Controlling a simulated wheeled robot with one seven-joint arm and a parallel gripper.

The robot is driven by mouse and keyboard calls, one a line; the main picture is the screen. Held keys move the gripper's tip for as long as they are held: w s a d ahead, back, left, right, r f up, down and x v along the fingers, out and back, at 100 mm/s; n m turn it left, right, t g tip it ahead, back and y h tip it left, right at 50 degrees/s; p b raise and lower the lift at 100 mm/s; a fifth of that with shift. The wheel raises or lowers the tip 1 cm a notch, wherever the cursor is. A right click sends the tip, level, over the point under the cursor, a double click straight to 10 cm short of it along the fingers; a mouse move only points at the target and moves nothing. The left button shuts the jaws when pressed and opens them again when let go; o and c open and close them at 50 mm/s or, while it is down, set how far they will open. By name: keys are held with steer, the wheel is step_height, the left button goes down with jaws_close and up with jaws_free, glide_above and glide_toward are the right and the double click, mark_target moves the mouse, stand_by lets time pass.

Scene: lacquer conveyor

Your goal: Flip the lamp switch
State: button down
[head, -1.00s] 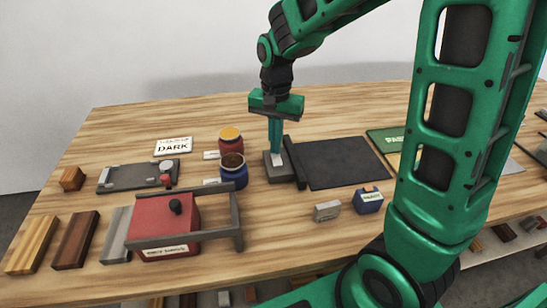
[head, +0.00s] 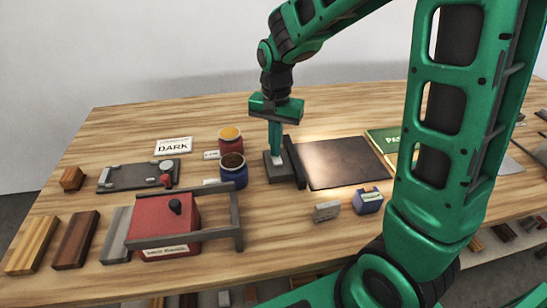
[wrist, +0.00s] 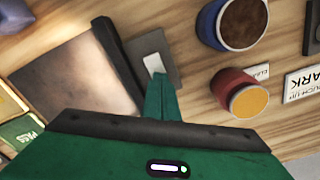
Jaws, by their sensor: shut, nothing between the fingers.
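The lamp switch is a pale rocker (wrist: 154,64) on a dark grey base (head: 272,176), beside a black upright bar (head: 294,161). My gripper (head: 276,157) is shut and empty, pointing down with its fingertips at the rocker. In the wrist view the fingertips (wrist: 160,78) meet the near end of the rocker, and part of it is hidden behind them. The dark panel (head: 345,163) right of the bar is lit with a warm glow, which also shows in the wrist view (wrist: 70,75).
A red jar (head: 231,141) and a blue jar (head: 233,172) stand close left of the switch. A red box (head: 165,222) with a grey frame is at front left. A small blue box (head: 368,201) and a grey block (head: 327,211) lie in front of the panel.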

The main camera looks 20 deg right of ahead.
step_height(320, 180, up, 7)
stand_by(0.9)
stand_by(0.4)
steer(key=s+d, duration=0.5)
steer(key=s, duration=0.3)
steer(key=s+d+n, duration=0.1)
steer(key=s+d, duration=0.5)
steer(key=s, duration=0.3)
steer(key=s+d+f, duration=0.1)
steer(key=s+d, duration=0.5)
steer(key=s, duration=0.2)
steer(key=shift+s+n, duration=0.25)
steer(key=shift+n, duration=0.15)
